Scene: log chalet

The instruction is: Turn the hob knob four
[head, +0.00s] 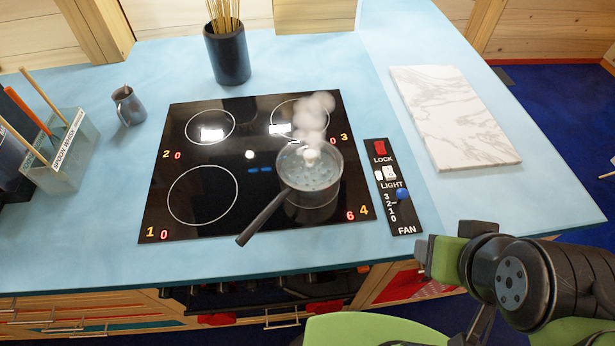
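The black glass hob (232,165) lies in the blue worktop. Zone four, at its front right, has a yellow 4 and a red 6 beside it. A pan (310,170) of bubbling liquid stands on that zone and gives off steam, its dark handle pointing to the front left. The other zones are empty; their visible readings are 0. No knob marked four can be made out; the cabinet front below the worktop edge is seen steeply and partly hidden. My green and black arm is at the lower right, but I cannot make out any gripper fingers.
Right of the hob is a black panel (395,190) with a red LOCK switch, a LIGHT switch and a blue FAN slider. A marble board (452,117) lies farther right. A utensil pot (228,54), small jug (128,106) and labelled box (62,150) stand behind and left.

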